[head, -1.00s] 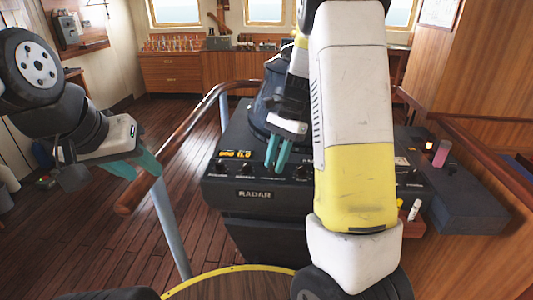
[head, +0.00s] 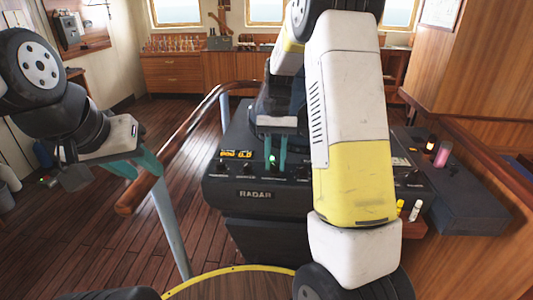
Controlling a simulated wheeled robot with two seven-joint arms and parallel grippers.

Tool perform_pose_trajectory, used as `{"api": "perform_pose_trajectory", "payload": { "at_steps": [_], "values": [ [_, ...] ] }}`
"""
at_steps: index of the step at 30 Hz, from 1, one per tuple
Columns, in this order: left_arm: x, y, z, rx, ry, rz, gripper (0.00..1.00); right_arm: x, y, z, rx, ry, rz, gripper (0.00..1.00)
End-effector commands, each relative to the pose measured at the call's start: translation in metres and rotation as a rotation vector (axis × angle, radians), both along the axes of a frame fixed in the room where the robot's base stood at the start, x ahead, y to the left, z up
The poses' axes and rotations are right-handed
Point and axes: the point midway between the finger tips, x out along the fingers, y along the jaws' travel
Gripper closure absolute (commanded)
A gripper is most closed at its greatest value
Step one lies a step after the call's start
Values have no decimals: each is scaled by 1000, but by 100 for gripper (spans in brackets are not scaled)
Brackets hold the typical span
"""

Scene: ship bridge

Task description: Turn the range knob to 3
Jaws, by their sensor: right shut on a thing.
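The radar console (head: 215,186), marked RADAR on its front, stands in the middle of the head view. Its sloping front panel has a row of small dark knobs and an orange display (head: 237,154) that seems to read 6.0. My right gripper (head: 275,167) points down at this panel, just right of the display. Its teal fingers are shut on a knob there, mostly hidden between them; the label below is too small to read. A small green light shows by the fingers. My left gripper (head: 138,168) is open and empty at the left, by the handrail.
A wooden handrail (head: 180,145) on a blue post runs between my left gripper and the console.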

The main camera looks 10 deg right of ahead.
Motion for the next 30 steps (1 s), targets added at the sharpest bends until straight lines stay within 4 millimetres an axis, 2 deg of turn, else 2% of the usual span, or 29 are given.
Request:
{"api": "perform_pose_trajectory", "payload": {
  "at_steps": [17,18,20,30],
  "values": [
    [0,0,0,0,0,0,64,1,0,1,1,-2,33,100],
    [0,0,0,0,0,0,64,1,0,1,1,-2,33,66],
    [0,0,0,0,0,0,64,1,0,1,1,-2,32,54],
    [0,0,0,0,0,0,64,1,0,2,-1,-2,31,53]
  ]
}}
